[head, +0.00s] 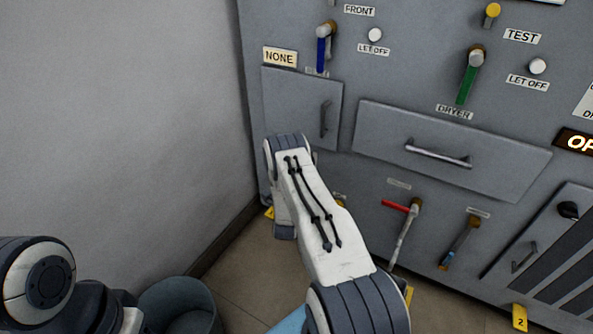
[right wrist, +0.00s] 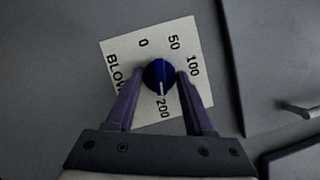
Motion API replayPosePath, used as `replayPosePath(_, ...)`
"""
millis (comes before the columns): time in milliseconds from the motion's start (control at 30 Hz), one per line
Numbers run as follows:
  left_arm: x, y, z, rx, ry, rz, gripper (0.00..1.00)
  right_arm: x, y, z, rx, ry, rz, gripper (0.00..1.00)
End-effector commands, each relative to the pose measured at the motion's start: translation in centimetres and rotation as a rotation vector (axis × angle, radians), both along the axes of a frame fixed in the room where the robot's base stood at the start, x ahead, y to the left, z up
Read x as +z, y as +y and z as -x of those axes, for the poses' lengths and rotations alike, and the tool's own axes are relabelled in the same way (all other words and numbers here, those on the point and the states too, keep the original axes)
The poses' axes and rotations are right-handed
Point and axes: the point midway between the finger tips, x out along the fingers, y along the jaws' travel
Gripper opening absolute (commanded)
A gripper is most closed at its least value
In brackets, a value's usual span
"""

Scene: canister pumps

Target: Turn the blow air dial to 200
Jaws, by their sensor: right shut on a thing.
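The blow air dial (right wrist: 155,68) is a round blue knob in the right wrist view. It sits on a white plate (right wrist: 197,45) marked 0, 50, 100 and 200, with "BLOW" partly covered at the left. The dial's white mark points down at 200. My right gripper (right wrist: 160,76) is shut on the dial, with one purple finger on each side. In the head view my right arm reaches the panel's lower left, and its gripper and the dial are hidden there. My left gripper is out of view; only part of that arm shows at bottom left.
The grey panel carries a small door (head: 285,100) above my right arm, a drawer (head: 455,150), and blue (head: 321,50) and green (head: 467,85) levers. A bucket (head: 165,300) stands on the floor.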

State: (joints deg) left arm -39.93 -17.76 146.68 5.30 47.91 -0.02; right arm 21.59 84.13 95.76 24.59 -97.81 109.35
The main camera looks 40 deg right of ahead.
Motion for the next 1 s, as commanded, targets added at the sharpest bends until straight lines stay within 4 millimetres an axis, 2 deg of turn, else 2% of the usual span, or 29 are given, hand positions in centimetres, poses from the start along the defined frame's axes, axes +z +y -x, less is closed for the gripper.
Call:
replayPosePath(33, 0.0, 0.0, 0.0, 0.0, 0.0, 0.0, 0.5, 0.0, -0.5, 0.3, -0.015, -0.002, -0.001, 0.0)
replayPosePath(267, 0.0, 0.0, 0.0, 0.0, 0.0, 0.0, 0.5, 0.0, -0.5, 0.3, -0.016, -0.001, -0.002, 0.0)
replayPosePath(300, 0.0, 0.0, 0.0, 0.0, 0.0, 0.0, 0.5, 0.0, -0.5, 0.3, -0.016, -0.001, -0.002, 0.57)
replayPosePath(367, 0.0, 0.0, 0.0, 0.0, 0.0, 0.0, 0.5, 0.0, -0.4, 0.3, -0.013, -0.001, -0.002, 0.8)
replayPosePath(400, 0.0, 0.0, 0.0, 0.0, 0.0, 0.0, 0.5, 0.0, -0.4, 0.2, -0.013, -0.001, -0.001, 0.82)
replayPosePath(767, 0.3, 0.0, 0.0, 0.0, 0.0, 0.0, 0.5, -0.1, 0.4, 0.3, -0.003, 0.003, -0.003, 0.82)
replayPosePath(1000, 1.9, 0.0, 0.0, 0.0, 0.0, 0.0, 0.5, -0.5, 3.2, 3.1, -0.002, 0.007, -0.003, 0.82)
